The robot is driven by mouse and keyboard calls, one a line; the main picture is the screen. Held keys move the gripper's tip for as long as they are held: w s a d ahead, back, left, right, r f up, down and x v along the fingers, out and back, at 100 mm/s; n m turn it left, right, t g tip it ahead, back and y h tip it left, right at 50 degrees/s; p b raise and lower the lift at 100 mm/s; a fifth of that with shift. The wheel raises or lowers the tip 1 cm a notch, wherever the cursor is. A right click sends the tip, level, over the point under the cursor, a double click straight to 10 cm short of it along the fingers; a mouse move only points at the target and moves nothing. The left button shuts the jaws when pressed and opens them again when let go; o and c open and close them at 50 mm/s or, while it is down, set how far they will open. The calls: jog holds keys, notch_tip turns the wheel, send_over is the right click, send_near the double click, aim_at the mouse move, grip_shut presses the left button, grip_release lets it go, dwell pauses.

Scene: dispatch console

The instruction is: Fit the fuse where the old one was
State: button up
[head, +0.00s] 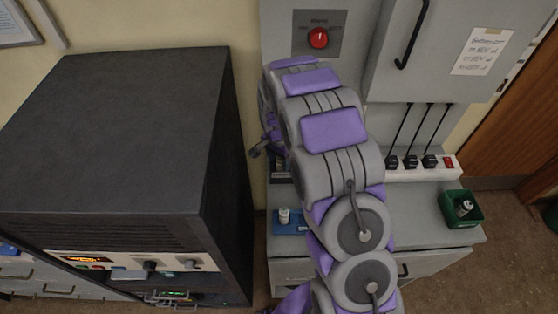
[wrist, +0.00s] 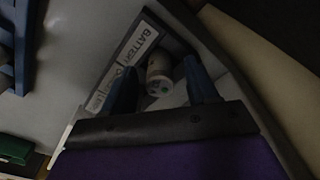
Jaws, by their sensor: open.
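My gripper (wrist: 161,68) shows in the wrist view with its two dark blue fingers apart. A pale cylinder with a greyish end (wrist: 159,74), which looks like a fuse, is between the fingers near their tips, beside a white label (wrist: 134,55) reading "BATTERY". I cannot tell how deep it sits in the panel there. In the head view my arm hides the gripper and that spot. Another small white and grey cylinder (head: 284,214) stands on a blue block (head: 288,228) on the counter. A similar dark and pale one (head: 464,207) lies in a green bin (head: 474,219).
A large dark cabinet (head: 110,130) stands left of my arm. A red rotary knob (head: 318,38) is on the panel above. A power strip (head: 425,163) with several plugs runs along the back right. The grey counter (head: 415,205) is clear between my arm and the bin.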

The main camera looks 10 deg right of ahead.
aim_at(278, 160)
notch_tip(278, 160, up, 10)
jog(key=r, duration=0.1)
jog(key=s+r+n, duration=0.2)
jog(key=s+r, duration=0.3)
jog(key=s, duration=0.4)
jog(key=s+r+n, duration=0.2)
jog(key=s+r, duration=0.3)
jog(key=s, duration=0.3)
jog(key=s+r+n+g, duration=0.1)
jog(key=s+n, duration=0.5)
jog(key=s, duration=1.7)
jog(key=shift+d+r+g+y+p, duration=0.3)
jog(key=shift+r+g+p, duration=0.1)
jog(key=shift+g, duration=0.1)
notch_tip(278, 160, down, 4)
jog(key=b, duration=0.3)
jog(key=shift+a+r+b, duration=0.1)
jog(key=shift+r+b, duration=0.05)
jog(key=shift+b, duration=0.2)
jog(key=shift+c, duration=0.2)
